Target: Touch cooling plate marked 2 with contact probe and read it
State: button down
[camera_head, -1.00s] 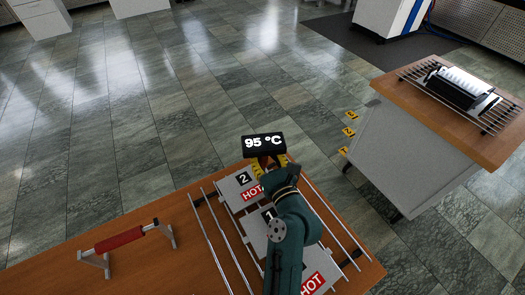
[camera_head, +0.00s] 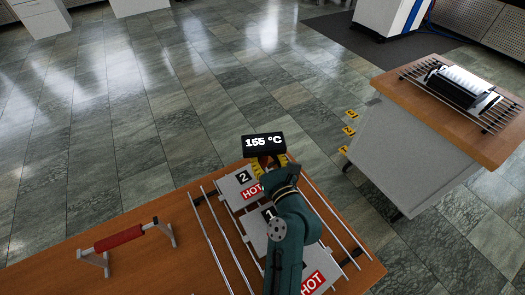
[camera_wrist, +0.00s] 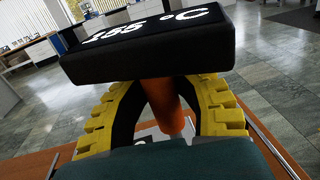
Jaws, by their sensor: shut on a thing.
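My gripper (camera_head: 268,168) is shut on the contact probe, its yellow fingers on both sides of the orange probe body (camera_wrist: 165,108). The black probe display (camera_head: 264,146) reads 155 °C; the wrist view shows the same reading on the display (camera_wrist: 150,45). The plate marked 2 (camera_head: 232,188) is light grey with a red HOT label. My gripper is over its far right part. The probe tip is hidden, so I cannot see the contact itself. The plate marked 1 (camera_head: 256,228) lies nearer, partly covered by my arm.
A stand with a red bar (camera_head: 118,239) is at the left. A second table (camera_head: 400,88) at the right holds a black and white device (camera_head: 460,86) on a rack.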

aim_at(262, 140)
jog(key=shift+r+p, duration=4.15)
jog(key=shift+p, duration=0.6)
jog(key=shift+f, duration=0.15)
